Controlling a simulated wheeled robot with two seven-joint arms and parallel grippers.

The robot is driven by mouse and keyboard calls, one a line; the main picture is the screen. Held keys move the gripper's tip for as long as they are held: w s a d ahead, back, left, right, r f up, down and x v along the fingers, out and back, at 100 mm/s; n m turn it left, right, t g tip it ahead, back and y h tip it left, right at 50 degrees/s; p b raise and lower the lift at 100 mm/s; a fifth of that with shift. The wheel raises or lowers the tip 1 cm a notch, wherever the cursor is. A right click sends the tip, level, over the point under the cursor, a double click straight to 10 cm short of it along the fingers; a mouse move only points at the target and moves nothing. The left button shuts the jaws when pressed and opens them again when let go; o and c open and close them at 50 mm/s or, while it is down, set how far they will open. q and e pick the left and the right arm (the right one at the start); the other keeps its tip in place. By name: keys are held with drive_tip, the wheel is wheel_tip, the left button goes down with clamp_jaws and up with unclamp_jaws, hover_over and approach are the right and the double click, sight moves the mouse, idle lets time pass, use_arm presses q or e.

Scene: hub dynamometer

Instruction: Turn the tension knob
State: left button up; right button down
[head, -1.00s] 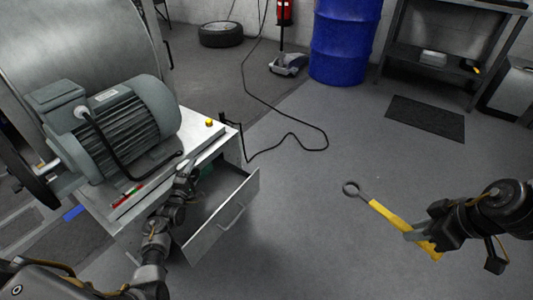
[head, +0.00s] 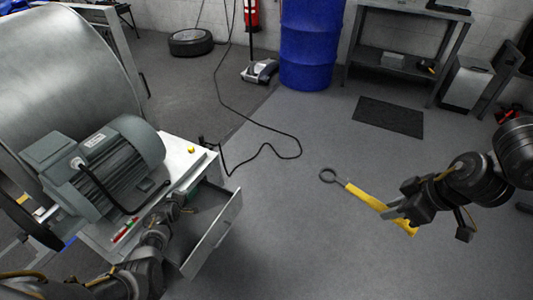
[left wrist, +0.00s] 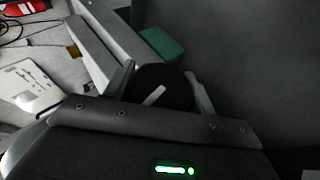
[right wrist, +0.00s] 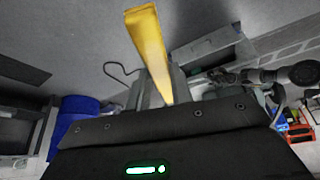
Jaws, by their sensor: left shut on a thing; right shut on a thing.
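The tension knob (left wrist: 165,88) is a round black knob with a white pointer mark, seen in the left wrist view. My left gripper (left wrist: 165,92) is shut on it, with one finger on each side. In the head view my left gripper (head: 182,197) reaches to the front of the grey cabinet (head: 175,160), and the knob is hidden there. The white mark slants up to the right in the left wrist view. My right gripper (head: 400,212) is shut on a yellow-handled ring tool (head: 362,195), held out over the floor. Its yellow handle (right wrist: 148,50) shows in the right wrist view.
An open drawer (head: 215,238) sticks out of the cabinet beside my left arm; a green object (left wrist: 162,45) shows near the knob. A motor (head: 115,165) and a large metal drum (head: 65,75) stand at left. A black cable (head: 262,148) lies on mostly clear floor.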

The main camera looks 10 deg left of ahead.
use_arm(q)
drive_tip(key=shift+s+g+p, duration=0.1)
drive_tip(key=shift+g+p, duration=0.25)
drive_tip(key=shift+g, duration=0.25)
use_arm(e)
drive_tip(key=shift+r, duration=0.55)
use_arm(q)
drive_tip(key=shift+f, duration=0.15)
drive_tip(key=o, duration=1)
